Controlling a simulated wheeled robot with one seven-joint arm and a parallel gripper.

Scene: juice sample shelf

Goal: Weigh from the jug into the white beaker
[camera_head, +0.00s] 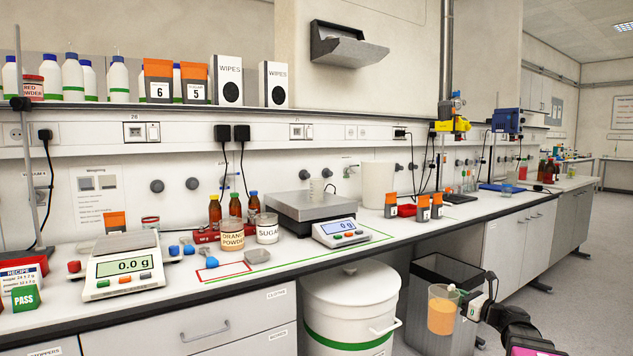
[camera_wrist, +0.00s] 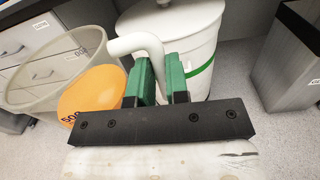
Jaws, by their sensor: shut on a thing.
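The clear jug (camera_head: 441,312) with orange liquid hangs in front of the bench at the lower right. It looks about upright. My gripper (camera_head: 464,296) is shut on its white handle, and in the wrist view the green fingers (camera_wrist: 160,82) clasp that handle (camera_wrist: 138,44). The jug's clear wall (camera_wrist: 40,68) and orange liquid show left of the fingers. The large scale's display (camera_head: 344,229) seems to read 0 g. A smaller balance (camera_head: 123,268) at left reads 0.0 g.
Brown bottles (camera_head: 235,205), an orange powder tub (camera_head: 231,236) and a sugar tub (camera_head: 267,228) stand left of the large scale. A white bin (camera_head: 350,305) and a dark grey bin (camera_head: 425,275) stand below the bench. The bench front edge lies between jug and scale.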

